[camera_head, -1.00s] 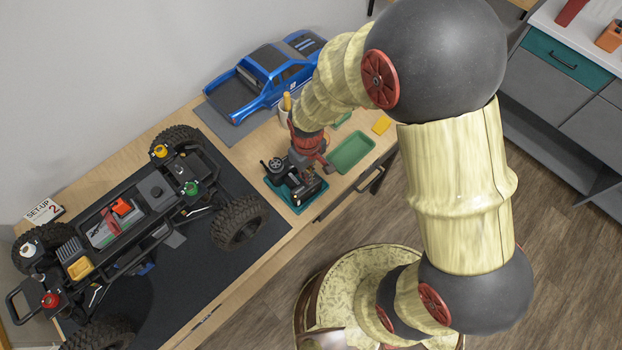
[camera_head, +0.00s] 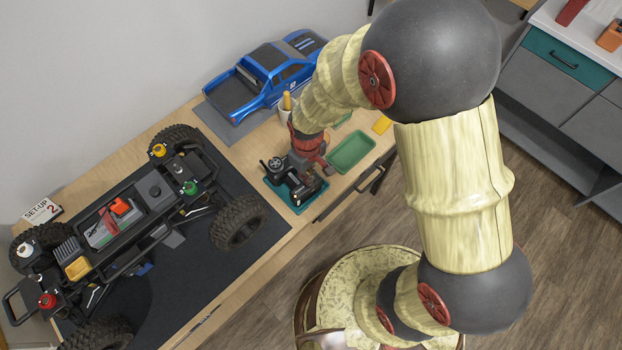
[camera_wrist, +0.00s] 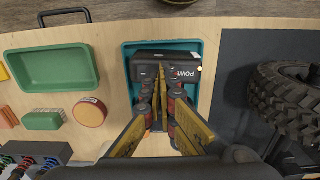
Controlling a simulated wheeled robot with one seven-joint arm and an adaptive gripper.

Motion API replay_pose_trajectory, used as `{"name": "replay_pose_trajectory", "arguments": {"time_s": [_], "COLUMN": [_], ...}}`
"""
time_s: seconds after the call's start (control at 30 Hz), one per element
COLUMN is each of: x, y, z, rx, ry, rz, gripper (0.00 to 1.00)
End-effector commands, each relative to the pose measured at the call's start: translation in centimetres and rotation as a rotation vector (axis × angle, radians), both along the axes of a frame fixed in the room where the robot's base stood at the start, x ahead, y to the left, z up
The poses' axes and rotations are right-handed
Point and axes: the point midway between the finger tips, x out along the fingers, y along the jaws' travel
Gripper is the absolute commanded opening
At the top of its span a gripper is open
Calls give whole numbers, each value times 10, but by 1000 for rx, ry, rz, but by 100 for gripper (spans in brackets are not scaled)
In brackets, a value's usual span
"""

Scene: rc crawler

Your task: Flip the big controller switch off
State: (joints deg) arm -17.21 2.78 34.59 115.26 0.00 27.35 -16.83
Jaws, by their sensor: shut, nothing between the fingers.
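The controller (camera_head: 275,166) is a black hand-held transmitter with a small wheel, lying in a teal tray (camera_head: 307,207) at the table's front edge. In the wrist view its dark body (camera_wrist: 150,72) fills the upper part of the teal tray (camera_wrist: 208,47). White lettering beginning "POW" shows on it, with a small pale light at its right edge. My gripper (camera_wrist: 161,68) is shut and empty, its fingertips over the controller's face by the lettering. Contact cannot be told. The big switch itself cannot be made out and may be behind the fingers.
A green tray (camera_wrist: 58,68) lies left of the teal tray in the wrist view. The crawler chassis (camera_head: 120,215) stands on a dark mat. A blue truck body (camera_head: 268,75) lies at the back.

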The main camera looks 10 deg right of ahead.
Motion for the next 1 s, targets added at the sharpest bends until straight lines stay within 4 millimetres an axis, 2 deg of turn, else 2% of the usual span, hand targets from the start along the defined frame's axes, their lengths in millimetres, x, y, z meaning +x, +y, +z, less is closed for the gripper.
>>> {"name": "replay_pose_trajectory", "arguments": {"time_s": [0.67, 1.0], "x": [0, 0], "y": [0, 0], "z": [-7, 14], "rx": [0, 0], "ry": [0, 0], "rz": [0, 0], "gripper": [0, 0]}}
